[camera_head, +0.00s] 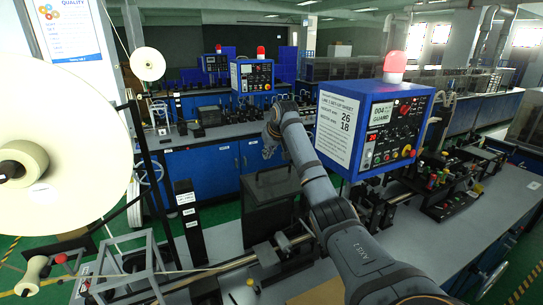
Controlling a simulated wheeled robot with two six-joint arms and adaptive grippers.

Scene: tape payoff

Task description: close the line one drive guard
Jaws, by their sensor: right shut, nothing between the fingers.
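The line control box (370,130) is blue, with a red beacon (394,66) on top. Its small display reads "004 GUARD". Left of it on the line one bench stands a dark grey boxy housing (268,222), which looks like the drive guard. A dark upper panel (272,178) shows at its top; I cannot tell how far it stands open. My right arm reaches up across the middle, partly hiding the housing's right side. My right gripper (268,153) is shut and empty, above and behind the panel in the picture. My left gripper is out of view.
A large white tape reel (62,150) fills the left side, with a wire frame and rollers below it. A label sheet (336,127) hangs on the control box's left side. A second blue control box (252,76) and blue-fronted benches stand behind. Bare bench top shows at right.

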